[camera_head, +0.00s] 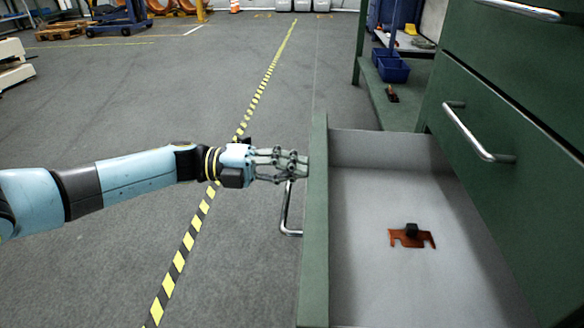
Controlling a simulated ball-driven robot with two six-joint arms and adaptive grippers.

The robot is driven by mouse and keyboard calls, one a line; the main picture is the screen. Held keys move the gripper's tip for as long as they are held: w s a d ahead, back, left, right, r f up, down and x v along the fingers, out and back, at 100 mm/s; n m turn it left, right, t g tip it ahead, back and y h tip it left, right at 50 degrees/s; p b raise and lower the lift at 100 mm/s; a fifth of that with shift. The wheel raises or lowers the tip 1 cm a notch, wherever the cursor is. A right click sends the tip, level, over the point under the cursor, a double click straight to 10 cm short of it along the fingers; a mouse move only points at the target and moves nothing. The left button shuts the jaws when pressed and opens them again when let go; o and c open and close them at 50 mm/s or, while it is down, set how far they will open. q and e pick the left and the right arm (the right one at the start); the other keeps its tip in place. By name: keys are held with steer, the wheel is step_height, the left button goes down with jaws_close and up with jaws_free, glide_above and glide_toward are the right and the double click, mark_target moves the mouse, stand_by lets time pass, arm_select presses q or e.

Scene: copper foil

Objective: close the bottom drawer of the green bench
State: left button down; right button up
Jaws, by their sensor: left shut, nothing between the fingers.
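The bottom drawer (345,153) of the green bench (540,185) is pulled open, showing its grey inside. Its green front panel (315,230) stands on the left side of the drawer, with a metal handle (289,210) on its outer face. My left gripper (304,166) is shut and empty, with its fingertips at the outer face of the front panel, above the handle. I cannot tell for sure whether they touch the panel. My right gripper is not in view.
Blue bins (393,70) stand on a green shelf behind. The grey floor left of the drawer is clear, with a yellow-black stripe (180,262).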

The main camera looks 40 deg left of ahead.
arm_select(q)
steer(key=x, duration=2.2)
steer(key=shift+d+b, duration=0.2)
steer(key=shift+b, duration=0.25)
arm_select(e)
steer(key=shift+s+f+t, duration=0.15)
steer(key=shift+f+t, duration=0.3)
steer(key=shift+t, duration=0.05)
arm_select(q)
steer(key=shift+s+a, duration=0.1)
